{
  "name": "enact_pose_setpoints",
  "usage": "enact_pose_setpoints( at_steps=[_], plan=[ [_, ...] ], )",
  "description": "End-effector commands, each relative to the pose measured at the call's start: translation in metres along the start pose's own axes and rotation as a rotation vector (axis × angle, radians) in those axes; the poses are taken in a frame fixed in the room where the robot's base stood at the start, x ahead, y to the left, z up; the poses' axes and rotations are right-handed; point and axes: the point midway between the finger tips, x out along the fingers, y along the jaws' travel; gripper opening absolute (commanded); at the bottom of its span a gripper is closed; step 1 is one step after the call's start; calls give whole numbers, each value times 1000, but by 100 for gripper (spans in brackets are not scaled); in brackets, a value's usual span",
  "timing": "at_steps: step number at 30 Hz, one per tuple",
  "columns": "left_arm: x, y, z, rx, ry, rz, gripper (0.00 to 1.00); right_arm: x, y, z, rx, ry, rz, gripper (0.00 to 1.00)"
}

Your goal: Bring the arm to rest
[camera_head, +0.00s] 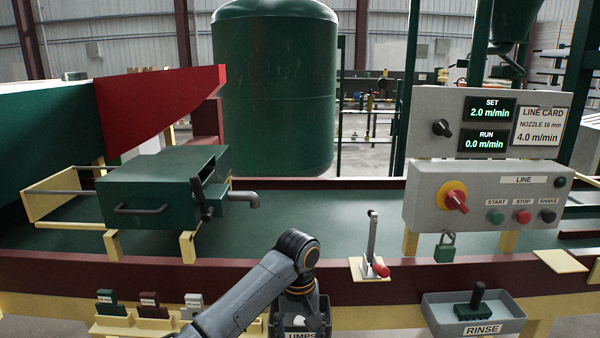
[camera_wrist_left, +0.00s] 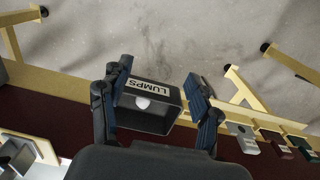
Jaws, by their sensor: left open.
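My left arm (camera_head: 250,295) reaches in from the bottom of the head view, its wrist bent down at the front edge of the line. My left gripper (camera_head: 300,312) points down there, over a dark bin labelled LUMPS. In the left wrist view the open fingers of the gripper (camera_wrist_left: 157,80) appear on either side of the LUMPS bin (camera_wrist_left: 152,118). A small white lump (camera_wrist_left: 142,103) shows at the bin. Nothing is visibly held between the fingers. I cannot tell how far the fingertips are from the bin. My right gripper is not in view.
A lever with a red knob (camera_head: 380,270) stands right of my wrist. A RINSE tray (camera_head: 440,318) with a dark-handled tool is at the lower right. The control panel (camera_head: 480,195) stands behind.

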Motion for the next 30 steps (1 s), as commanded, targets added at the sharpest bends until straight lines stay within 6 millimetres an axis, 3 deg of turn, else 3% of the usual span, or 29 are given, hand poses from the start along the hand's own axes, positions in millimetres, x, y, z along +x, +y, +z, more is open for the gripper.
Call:
enact_pose_setpoints(
  at_steps=[8,11,17,19,23,26,30],
  plan=[
    [59,-5,-1,-15,-1,66,62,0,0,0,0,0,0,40],
    [89,-9,1,-23,1,94,62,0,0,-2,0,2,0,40],
    [167,-25,13,-45,15,143,62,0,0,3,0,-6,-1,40],
    [204,-34,23,-53,23,157,62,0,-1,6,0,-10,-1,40],
    [287,-61,60,-66,41,169,62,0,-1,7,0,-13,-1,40],
    [348,-86,99,-63,62,160,62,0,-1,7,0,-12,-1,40],
    [421,-124,169,-42,82,127,62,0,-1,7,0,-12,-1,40]
  ],
)
